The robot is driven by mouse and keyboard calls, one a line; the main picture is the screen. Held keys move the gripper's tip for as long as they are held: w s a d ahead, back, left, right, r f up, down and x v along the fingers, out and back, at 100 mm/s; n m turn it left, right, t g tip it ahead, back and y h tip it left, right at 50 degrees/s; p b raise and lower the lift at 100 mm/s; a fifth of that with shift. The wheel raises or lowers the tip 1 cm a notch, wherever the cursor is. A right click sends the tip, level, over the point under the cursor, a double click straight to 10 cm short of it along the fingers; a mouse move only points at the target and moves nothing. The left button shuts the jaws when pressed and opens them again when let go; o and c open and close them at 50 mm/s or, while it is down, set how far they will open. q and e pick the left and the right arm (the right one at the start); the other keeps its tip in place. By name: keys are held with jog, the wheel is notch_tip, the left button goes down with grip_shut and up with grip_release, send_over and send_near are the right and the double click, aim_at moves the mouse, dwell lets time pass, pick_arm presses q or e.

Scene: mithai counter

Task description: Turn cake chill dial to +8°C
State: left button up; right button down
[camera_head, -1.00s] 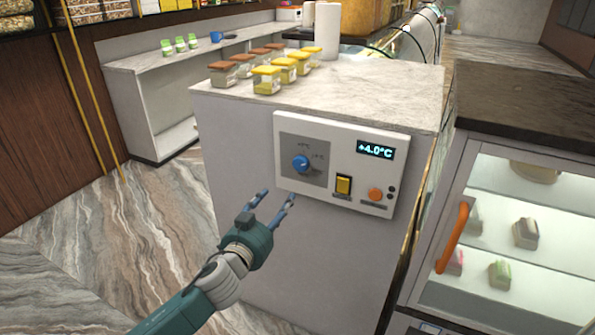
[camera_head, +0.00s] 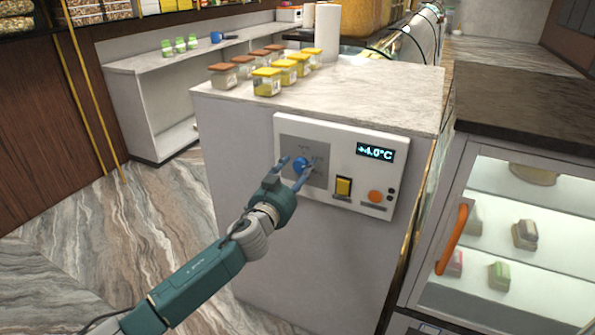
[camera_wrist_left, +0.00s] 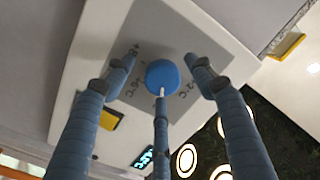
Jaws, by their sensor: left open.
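The blue chill dial (camera_head: 301,165) sits on a grey plate of the white control panel (camera_head: 362,136), on the counter's front face. The panel's display (camera_head: 375,152) reads +4.0°C. My left gripper (camera_head: 294,167) is open at the dial, with fingers on either side of it. In the left wrist view the dial (camera_wrist_left: 162,75) shows between the spread fingers of my left gripper (camera_wrist_left: 160,75), with a white pointer mark at its lower edge. I cannot tell whether any finger touches it. Markings around the dial are partly hidden. My right gripper is not in view.
Several lidded jars (camera_head: 267,82) stand on the countertop above. A glass-front case with an orange handle (camera_head: 452,238) stands at the right.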

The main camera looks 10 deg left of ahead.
pick_arm(q)
jog(key=shift+w, duration=0.1)
jog(key=c, duration=1.1)
jog(key=shift+f, duration=0.1)
